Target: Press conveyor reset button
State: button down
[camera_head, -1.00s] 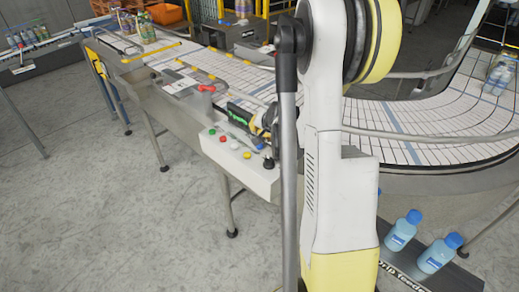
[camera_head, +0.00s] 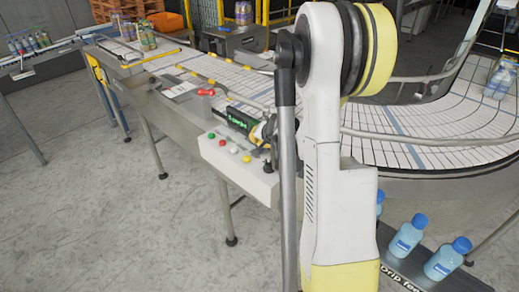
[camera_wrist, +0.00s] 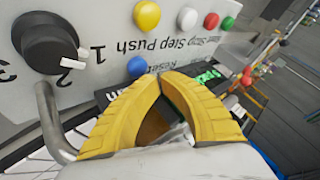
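The conveyor control panel (camera_head: 240,172) is a pale box on the conveyor's near side. In the wrist view, the blue button (camera_wrist: 137,67) sits beside the printed word "Reset", low on the panel face. My gripper (camera_wrist: 165,76) has two yellow fingers with their tips together and nothing seen between them. The tips appear just right of and below the blue button in the picture, seemingly not on it; the depth gap is hard to judge. In the head view my arm hides most of the gripper area.
Yellow (camera_wrist: 147,15), white (camera_wrist: 187,19), red (camera_wrist: 212,21) and green (camera_wrist: 228,23) buttons line the panel. A black rotary knob (camera_wrist: 50,43) and a bent metal rod (camera_wrist: 50,125) stand at left. A black unit with green lettering (camera_head: 237,121) lies behind the panel. Blue-capped bottles (camera_head: 408,236) stand right.

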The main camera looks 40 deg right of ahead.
jog(key=shift+f, duration=0.15)
dwell(0.7)
jog(key=shift+f+b, duration=0.3)
jog(key=shift+b, duration=0.3)
jog(key=shift+f+b, duration=0.5)
jog(key=shift+b, duration=0.05)
dwell(0.4)
dwell(0.4)
jog(key=shift+r+p, duration=0.55)
jog(key=shift+r, duration=0.45)
jog(key=shift+r+p, duration=1.5)
jog(key=shift+r, duration=0.95)
